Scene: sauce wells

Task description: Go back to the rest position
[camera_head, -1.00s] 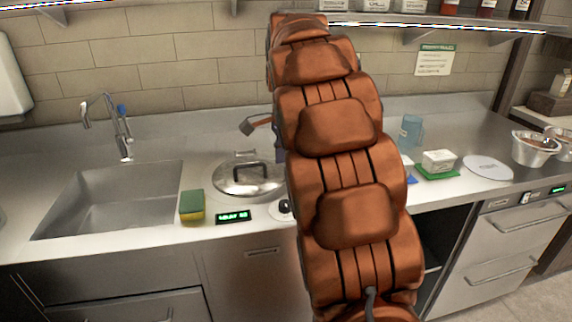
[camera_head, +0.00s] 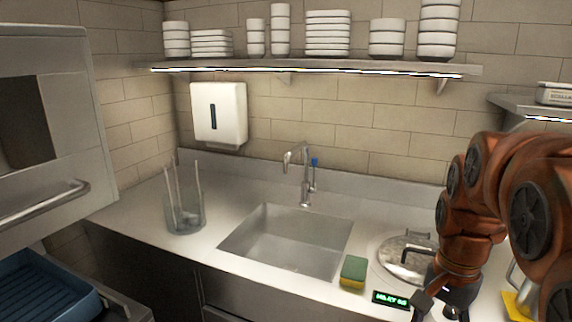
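My orange arm comes in from the right edge and bends down over the counter. My gripper (camera_head: 436,298), dark and small, hangs at its lower end near the front of the counter. It is just right of a small green-lit display (camera_head: 390,299) and in front of a round metal lid (camera_head: 397,262) with a handle. The arm hides the lid's right part. The fingers are small and dark against other dark parts, so I cannot tell whether they are open or shut, or whether they hold anything.
A green and yellow sponge (camera_head: 353,271) lies between the sink (camera_head: 285,240) and the lid. A faucet (camera_head: 305,178) stands behind the sink. A clear container (camera_head: 184,212) with upright sticks stands at the left. A shelf (camera_head: 300,69) with stacked white bowls runs above.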

